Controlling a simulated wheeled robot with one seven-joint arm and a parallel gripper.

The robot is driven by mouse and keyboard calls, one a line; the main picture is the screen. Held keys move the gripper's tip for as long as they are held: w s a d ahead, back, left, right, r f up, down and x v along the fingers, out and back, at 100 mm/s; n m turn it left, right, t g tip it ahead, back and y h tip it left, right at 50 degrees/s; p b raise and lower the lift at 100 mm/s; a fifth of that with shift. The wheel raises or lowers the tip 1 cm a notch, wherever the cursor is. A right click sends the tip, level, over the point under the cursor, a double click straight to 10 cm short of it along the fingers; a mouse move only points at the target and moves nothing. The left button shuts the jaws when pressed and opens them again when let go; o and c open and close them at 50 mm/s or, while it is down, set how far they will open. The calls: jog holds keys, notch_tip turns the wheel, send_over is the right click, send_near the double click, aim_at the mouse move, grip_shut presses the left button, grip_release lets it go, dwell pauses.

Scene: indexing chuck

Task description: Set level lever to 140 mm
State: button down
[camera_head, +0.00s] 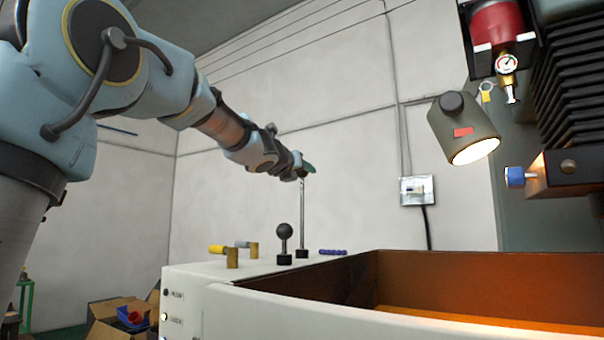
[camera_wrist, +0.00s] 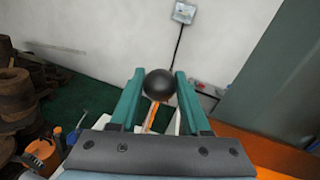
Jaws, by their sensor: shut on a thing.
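The level lever (camera_head: 302,215) is a tall, thin upright rod on a dark foot on top of the pale machine housing. My gripper (camera_head: 306,168) is at the rod's top end, with its green fingers showing there. In the wrist view, my gripper (camera_wrist: 158,80) has its two green fingers on either side of a black ball knob (camera_wrist: 159,85) and is shut on it. In the head view the knob is hidden by my gripper. Any scale reading on the rod is too small to read.
A shorter lever with a black ball (camera_head: 284,231) stands just left of the rod. Small yellow-ended handles (camera_head: 217,249) and a blue ribbed piece (camera_head: 332,252) are also on the housing (camera_head: 205,272). A lamp (camera_head: 463,130) hangs at right above the brown-walled tray (camera_head: 420,280).

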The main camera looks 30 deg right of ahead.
jog(key=shift+c, duration=1.9)
grip_release()
jog(key=v, duration=1.1)
